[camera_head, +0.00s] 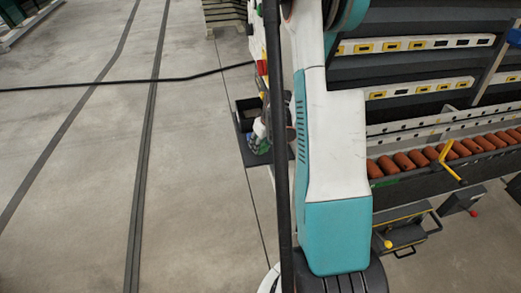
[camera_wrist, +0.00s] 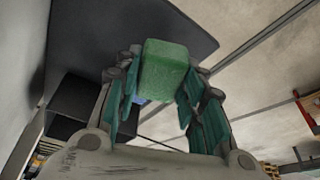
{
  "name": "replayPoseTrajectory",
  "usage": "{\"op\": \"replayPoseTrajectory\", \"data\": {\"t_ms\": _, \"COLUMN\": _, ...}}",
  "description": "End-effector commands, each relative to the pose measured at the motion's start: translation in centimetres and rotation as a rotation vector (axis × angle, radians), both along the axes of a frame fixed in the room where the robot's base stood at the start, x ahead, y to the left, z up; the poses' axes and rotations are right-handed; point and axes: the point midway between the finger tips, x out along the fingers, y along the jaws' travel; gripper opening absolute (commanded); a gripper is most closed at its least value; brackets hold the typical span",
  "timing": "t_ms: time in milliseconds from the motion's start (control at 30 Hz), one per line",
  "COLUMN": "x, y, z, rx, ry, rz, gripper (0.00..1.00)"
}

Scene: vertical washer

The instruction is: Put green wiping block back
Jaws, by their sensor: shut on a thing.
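The green wiping block (camera_wrist: 165,68) is between the fingers of my gripper (camera_wrist: 161,85) in the wrist view. The gripper is shut on it, with teal-padded fingers on both sides. In the head view my gripper (camera_head: 261,140) is small, left of my arm, beside a dark open box (camera_head: 246,106); the block is too small there to tell clearly. In the wrist view a dark flat panel (camera_wrist: 125,22) lies beyond the block, and a black box (camera_wrist: 72,108) is to the left. A small blue patch shows below the block, partly hidden.
In the head view a machine with shelves and a row of orange-brown rollers (camera_head: 445,152) stands right of my arm. A black cable (camera_head: 120,82) crosses the scene. The concrete floor (camera_head: 70,190) at left is mostly clear.

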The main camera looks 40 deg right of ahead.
Motion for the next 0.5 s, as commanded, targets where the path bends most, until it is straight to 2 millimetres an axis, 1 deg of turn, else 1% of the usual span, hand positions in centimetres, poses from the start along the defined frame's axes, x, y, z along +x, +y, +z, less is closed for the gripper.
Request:
{"op": "replayPoseTrajectory", "data": {"t_ms": 233, "x": 0.0, "y": 0.0, "z": -3.2, "rx": 0.000, "ry": 0.000, "rz": 0.000, "gripper": 0.11}}
{"op": "replayPoseTrajectory", "data": {"t_ms": 300, "x": 0.0, "y": 0.0, "z": -3.5, "rx": 0.000, "ry": 0.000, "rz": 0.000, "gripper": 0.11}}
{"op": "replayPoseTrajectory", "data": {"t_ms": 500, "x": 0.0, "y": 0.0, "z": -3.3, "rx": 0.000, "ry": 0.000, "rz": 0.000, "gripper": 0.11}}
